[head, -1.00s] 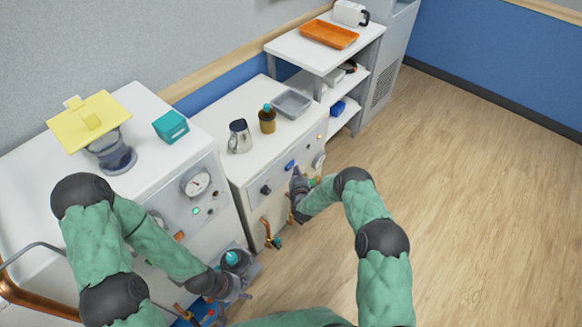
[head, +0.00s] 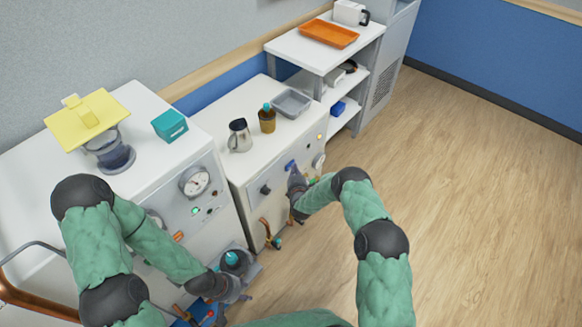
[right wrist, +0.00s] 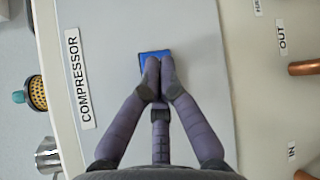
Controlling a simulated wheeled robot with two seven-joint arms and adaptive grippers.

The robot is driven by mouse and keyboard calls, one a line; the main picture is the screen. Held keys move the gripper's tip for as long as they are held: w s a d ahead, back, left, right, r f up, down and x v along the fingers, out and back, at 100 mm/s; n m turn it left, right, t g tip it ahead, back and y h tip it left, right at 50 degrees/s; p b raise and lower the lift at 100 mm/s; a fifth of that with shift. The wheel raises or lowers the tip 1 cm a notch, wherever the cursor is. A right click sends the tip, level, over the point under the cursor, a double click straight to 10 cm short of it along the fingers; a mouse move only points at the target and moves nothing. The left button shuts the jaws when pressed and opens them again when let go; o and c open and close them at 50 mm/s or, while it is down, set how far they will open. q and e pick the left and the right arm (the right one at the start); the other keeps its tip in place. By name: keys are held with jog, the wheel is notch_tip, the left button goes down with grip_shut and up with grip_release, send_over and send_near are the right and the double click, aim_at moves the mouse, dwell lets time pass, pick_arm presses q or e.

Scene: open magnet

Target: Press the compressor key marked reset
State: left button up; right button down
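The blue key (right wrist: 143,56) sits on a grey panel beside the COMPRESSOR label (right wrist: 80,79) in the right wrist view. No reset marking on it can be read. It also shows small on the front of the white cabinet in the head view (head: 290,165). My right gripper (right wrist: 159,70) has its fingertips together over the key and hides its lower right part. Whether the tips touch it cannot be told. In the head view the right gripper (head: 294,178) is at the panel. My left gripper (head: 241,290) is low at the left cabinet; its fingers are unclear.
A metal jug (head: 240,136), a brown bottle (head: 267,119) and a grey tray (head: 292,103) stand on top. Open floor lies to the right.

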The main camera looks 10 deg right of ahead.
jog(key=shift+w+a, duration=0.15)
jog(key=shift+w, duration=0.05)
dwell(0.6)
jog(key=shift+s+d, duration=0.5)
jog(key=shift+s, duration=0.15)
jog(key=shift+s, duration=0.1)
jog(key=s+d+p, duration=0.1)
jog(key=s, duration=0.1)
jog(key=s+d, duration=0.1)
jog(key=d, duration=0.1)
jog(key=shift+s+p, duration=0.4)
dwell(0.7)
